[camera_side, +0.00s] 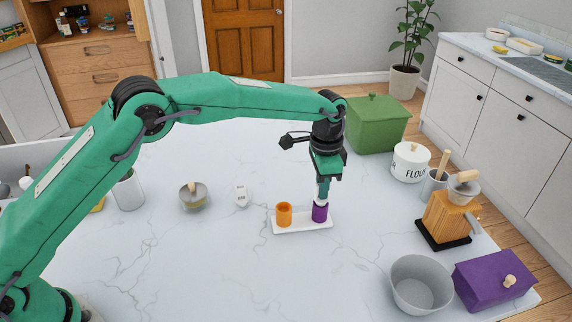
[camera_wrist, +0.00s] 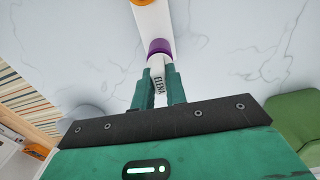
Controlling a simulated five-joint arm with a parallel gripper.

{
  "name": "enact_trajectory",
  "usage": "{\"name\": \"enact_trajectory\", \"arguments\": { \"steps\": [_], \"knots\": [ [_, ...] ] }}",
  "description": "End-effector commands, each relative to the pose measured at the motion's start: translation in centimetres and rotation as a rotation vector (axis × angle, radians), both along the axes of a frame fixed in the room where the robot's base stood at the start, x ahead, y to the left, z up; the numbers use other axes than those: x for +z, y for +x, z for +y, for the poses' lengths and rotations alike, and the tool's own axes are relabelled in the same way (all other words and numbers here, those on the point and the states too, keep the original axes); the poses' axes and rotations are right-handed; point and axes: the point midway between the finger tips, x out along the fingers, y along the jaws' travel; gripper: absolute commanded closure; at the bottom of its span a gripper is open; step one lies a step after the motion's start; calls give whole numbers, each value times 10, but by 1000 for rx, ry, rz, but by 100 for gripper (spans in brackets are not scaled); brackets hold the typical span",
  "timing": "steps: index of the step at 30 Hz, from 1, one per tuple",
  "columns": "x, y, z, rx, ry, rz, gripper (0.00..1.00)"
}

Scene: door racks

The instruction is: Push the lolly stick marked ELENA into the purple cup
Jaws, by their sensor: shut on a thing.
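The lolly stick marked ELENA (camera_wrist: 158,77) is pale with dark lettering in the wrist view. My gripper (camera_wrist: 157,85) is shut on it, one green finger on each side. In the side view my gripper (camera_side: 322,190) points down directly over the purple cup (camera_side: 320,213). The purple cup, also in the wrist view (camera_wrist: 159,46), stands on a white tray (camera_side: 302,226) beside an orange cup (camera_side: 284,214). The stick's lower end meets the purple cup's mouth; how deep it sits is hidden.
A grey bowl (camera_side: 421,284) and purple box (camera_side: 495,280) are at front right. The marble table is clear in front of the tray.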

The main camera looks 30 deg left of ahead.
Motion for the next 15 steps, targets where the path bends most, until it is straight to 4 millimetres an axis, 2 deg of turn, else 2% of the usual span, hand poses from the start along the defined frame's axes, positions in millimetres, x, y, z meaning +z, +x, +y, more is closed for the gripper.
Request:
{"name": "enact_trajectory", "arguments": {
  "steps": [15],
  "knots": [
    [-9,0,0,0,1,1,100]
  ]
}}
